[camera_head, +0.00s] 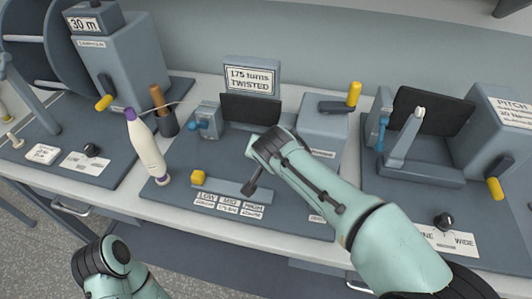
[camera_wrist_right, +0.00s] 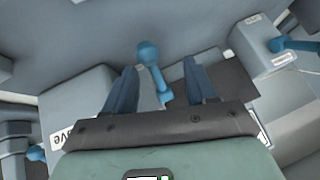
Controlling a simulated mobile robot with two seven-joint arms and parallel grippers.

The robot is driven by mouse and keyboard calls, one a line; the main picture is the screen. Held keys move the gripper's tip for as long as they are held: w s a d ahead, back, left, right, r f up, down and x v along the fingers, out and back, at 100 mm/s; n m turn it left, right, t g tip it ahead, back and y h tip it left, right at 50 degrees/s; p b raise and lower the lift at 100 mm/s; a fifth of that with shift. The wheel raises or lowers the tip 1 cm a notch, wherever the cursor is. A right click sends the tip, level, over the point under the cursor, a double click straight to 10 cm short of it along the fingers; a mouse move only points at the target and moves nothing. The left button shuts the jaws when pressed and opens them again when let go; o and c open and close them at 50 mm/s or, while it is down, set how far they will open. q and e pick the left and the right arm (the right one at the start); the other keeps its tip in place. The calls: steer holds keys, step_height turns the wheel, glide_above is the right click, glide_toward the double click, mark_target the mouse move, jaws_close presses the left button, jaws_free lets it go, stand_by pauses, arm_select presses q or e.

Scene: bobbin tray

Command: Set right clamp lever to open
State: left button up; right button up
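The right clamp's blue lever (camera_wrist_right: 152,68), with a round knob, shows between the two dark fingers of my right gripper (camera_wrist_right: 160,88) in the right wrist view. The fingers are open, with a visible gap on each side of the lever. In the head view my right arm covers this lever and the fingertips. The left clamp (camera_head: 207,120) of the middle machine has its own blue lever (camera_head: 196,125); that lever also shows at the right of the wrist view (camera_wrist_right: 292,43). Part of my left arm shows at the lower left, but its gripper does not.
A dark plate (camera_head: 250,109) stands between the clamps, below a "175 turns TWISTED" sign (camera_head: 251,77). A yellow-knobbed crank (camera_head: 354,95) stands to the right. A slider bar (camera_head: 225,188) lies in front, with a white bobbin (camera_head: 146,148) to its left.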

steer(key=shift+r, duration=0.1)
steer(key=v, duration=1.3)
steer(key=shift+p, duration=0.3)
